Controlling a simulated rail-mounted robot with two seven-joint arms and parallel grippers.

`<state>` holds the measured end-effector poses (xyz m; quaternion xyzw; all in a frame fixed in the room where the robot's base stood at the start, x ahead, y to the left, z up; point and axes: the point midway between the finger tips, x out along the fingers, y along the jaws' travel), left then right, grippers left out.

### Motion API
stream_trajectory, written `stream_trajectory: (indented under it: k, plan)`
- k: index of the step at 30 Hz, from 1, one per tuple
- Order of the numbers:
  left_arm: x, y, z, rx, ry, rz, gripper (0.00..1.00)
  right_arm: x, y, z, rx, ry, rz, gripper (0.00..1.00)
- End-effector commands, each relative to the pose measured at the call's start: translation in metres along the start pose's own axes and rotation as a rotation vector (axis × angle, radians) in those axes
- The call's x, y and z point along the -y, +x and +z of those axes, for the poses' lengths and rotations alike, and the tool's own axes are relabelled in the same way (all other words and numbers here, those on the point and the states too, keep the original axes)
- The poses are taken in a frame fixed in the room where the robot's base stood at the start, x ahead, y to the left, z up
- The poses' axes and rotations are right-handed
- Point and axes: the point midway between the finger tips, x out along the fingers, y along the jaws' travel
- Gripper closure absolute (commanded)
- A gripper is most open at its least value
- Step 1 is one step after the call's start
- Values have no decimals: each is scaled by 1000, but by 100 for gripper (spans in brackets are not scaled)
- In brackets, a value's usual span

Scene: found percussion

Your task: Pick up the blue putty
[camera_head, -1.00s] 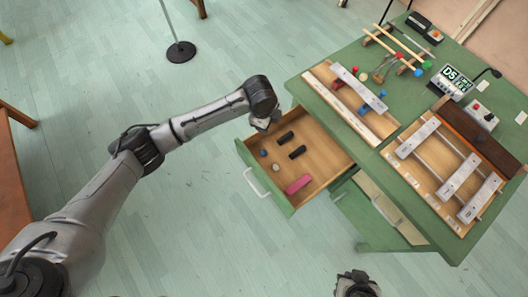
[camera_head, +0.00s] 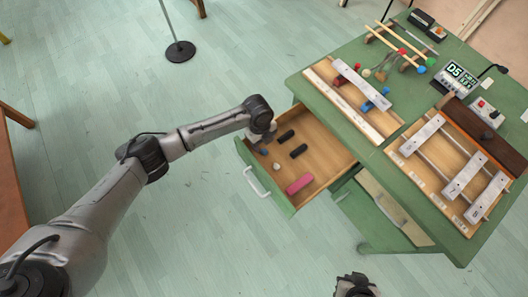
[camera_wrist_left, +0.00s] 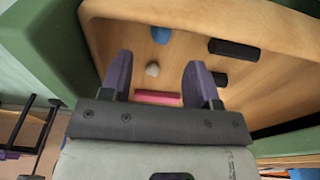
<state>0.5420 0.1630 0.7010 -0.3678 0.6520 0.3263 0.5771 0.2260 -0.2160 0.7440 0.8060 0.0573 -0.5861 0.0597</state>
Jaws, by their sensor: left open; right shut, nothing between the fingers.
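The blue putty (camera_wrist_left: 160,35) is a small lump on the wooden floor of the open drawer (camera_head: 322,168). In the head view it is a small dark bluish lump (camera_head: 263,152) near the drawer's left side, just below my left gripper (camera_head: 262,139). In the left wrist view my left gripper (camera_wrist_left: 159,62) is open and empty, its purple fingers pointing into the drawer. The putty lies beyond the fingertips, between their lines. My right gripper (camera_head: 357,286) is at the bottom edge of the head view, shut, away from the drawer.
A pale lump (camera_wrist_left: 152,69) shows between my left fingers. Two black cylinders (camera_head: 286,136) (camera_head: 298,151) and a pink block (camera_head: 299,184) also lie in the drawer. Its green front (camera_head: 268,182) has a white handle. The green table (camera_head: 310,93) above holds metal bars and mallets.

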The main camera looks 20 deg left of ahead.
Motion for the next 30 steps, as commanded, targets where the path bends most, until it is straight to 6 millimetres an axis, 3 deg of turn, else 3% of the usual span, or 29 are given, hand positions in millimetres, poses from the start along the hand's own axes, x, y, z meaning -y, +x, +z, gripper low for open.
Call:
stream_trajectory:
  k: [10,21,28,30]
  plan:
    - [0,16,0,0,0,0,44,0,7,2,1,-1,1,100]
    - [1,58,0,1,-1,-1,44,-2,26,9,3,-9,7,100]
    - [1,59,0,1,0,-2,44,-2,25,9,3,-9,7,100]
    - [1,59,0,1,0,-1,50,-2,25,9,3,-8,7,100]
